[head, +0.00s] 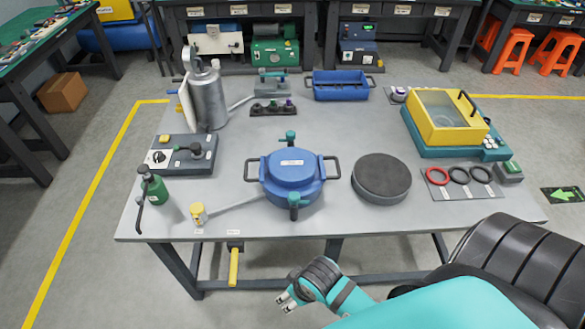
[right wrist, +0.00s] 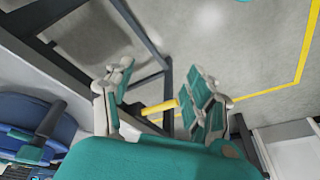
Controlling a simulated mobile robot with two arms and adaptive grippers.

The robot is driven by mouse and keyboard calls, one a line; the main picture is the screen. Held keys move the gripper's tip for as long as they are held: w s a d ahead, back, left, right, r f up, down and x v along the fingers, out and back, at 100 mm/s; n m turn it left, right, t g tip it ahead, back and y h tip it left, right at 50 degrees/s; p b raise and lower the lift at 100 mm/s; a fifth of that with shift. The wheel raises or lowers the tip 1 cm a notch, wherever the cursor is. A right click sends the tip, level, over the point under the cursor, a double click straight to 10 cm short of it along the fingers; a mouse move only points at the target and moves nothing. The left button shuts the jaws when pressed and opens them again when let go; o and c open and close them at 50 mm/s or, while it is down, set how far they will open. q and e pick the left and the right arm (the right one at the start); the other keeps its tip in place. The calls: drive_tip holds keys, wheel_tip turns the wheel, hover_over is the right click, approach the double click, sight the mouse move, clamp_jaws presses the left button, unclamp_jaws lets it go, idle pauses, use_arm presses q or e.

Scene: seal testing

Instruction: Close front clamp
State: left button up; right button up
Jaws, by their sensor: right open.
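The blue round vessel (head: 291,180) with a blue lid sits at the front middle of the grey table. Its front clamp (head: 293,201), teal with a dark lower part, is on the near rim. A second teal clamp (head: 290,138) is on the far rim. Whether either clamp is closed is too small to tell. My right gripper (head: 284,298) is below and in front of the table edge, apart from the vessel. In the right wrist view its two fingers (right wrist: 158,73) are spread and empty. The vessel (right wrist: 38,108) shows there at lower left. My left gripper is not in view.
A dark round disc (head: 381,177) lies right of the vessel. A hose with a yellow fitting (head: 198,213) and a green bottle (head: 154,186) are left. A yellow handle (head: 234,266) hangs under the table's front edge (head: 340,236). The floor before the table is clear.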

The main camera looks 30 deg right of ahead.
drive_tip(key=w+a+r+y, duration=0.1)
drive_tip(key=w+a+r, duration=0.2)
drive_tip(key=r, duration=0.5)
wheel_tip(320, 180, up, 8)
drive_tip(key=f+m+g+h+p, duration=0.1)
drive_tip(key=m+g+h, duration=0.15)
drive_tip(key=m, duration=0.55)
hover_over(294, 195)
drive_tip(key=shift+s+a+r+g+y, duration=0.15)
drive_tip(key=shift+a+r+g+y, duration=0.1)
drive_tip(key=shift+d+r, duration=0.15)
drive_tip(key=shift+d, duration=0.15)
drive_tip(key=shift+f+b, duration=0.8)
drive_tip(key=shift+b, duration=0.2)
wheel_tip(294, 195, down, 4)
drive_tip(key=b, duration=0.5)
drive_tip(key=shift+a+f+p, duration=0.1)
drive_tip(key=shift+f+p, duration=0.3)
drive_tip(key=shift+f, duration=1.2)
